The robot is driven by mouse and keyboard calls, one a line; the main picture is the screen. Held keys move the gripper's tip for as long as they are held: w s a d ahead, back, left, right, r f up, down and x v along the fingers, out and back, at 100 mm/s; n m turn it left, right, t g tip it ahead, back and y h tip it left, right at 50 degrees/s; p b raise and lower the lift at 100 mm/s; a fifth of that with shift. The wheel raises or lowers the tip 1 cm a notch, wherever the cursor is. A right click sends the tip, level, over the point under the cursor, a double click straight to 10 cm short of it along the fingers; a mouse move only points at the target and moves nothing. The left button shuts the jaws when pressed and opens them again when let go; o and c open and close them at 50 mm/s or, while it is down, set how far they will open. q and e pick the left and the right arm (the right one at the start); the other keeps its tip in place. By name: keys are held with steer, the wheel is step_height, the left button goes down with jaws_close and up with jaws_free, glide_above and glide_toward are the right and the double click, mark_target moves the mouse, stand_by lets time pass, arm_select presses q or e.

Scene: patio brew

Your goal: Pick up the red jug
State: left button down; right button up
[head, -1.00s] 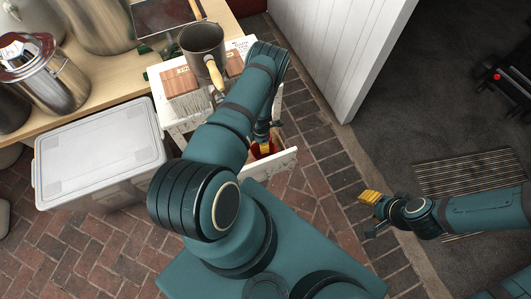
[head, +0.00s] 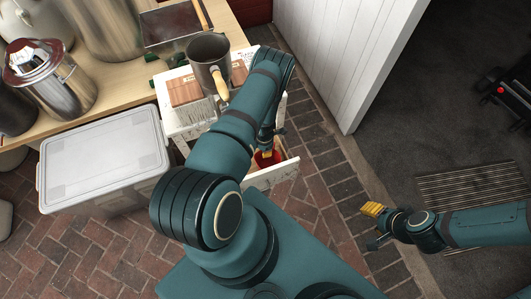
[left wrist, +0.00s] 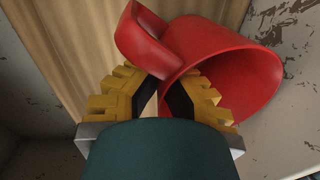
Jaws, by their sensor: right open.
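The red jug (left wrist: 225,65) fills much of the left wrist view, its round mouth turned toward the lower right and its handle (left wrist: 142,42) toward the upper left. In the head view only a bit of red jug (head: 270,158) shows, inside the open drawer (head: 274,175). My left gripper (left wrist: 162,80) has its yellow fingers spread apart just at the jug's handle side. I cannot tell whether a finger touches it. In the head view this gripper is mostly hidden behind its own arm. My right gripper (head: 373,222) is open and empty over the floor at right.
The drawer belongs to a worn white cabinet (head: 182,130) that carries a dark pot (head: 208,62) and a brush. A lidded grey bin (head: 105,155) stands left of it. A wooden counter (head: 125,92) holds metal pots. A white panel (head: 345,50) stands behind right.

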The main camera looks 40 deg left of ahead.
arm_select(q)
step_height(320, 180, up, 5)
steer(key=shift+f+p, duration=0.1)
steer(key=shift+p, duration=0.6)
steer(key=shift+w+d+r, duration=0.1)
steer(key=shift+w+r, duration=0.2)
steer(key=shift+w, duration=0.05)
steer(key=w+d+b, duration=0.2)
steer(key=w+d, duration=0.2)
steer(key=w, duration=1.2)
steer(key=shift+w+d, duration=0.15)
steer(key=shift+w, duration=0.15)
steer(key=s+a+r+m+g+p, duration=0.1)
steer(key=s+a+m, duration=0.2)
steer(key=s+m, duration=0.4)
steer(key=s+a+r+m+p, duration=0.2)
steer(key=s+m, duration=0.2)
steer(key=s, duration=0.4)
steer(key=shift+y, duration=0.4)
step_height(320, 180, down, 10)
steer(key=b, duration=0.3)
steer(key=shift+s+a, duration=0.15)
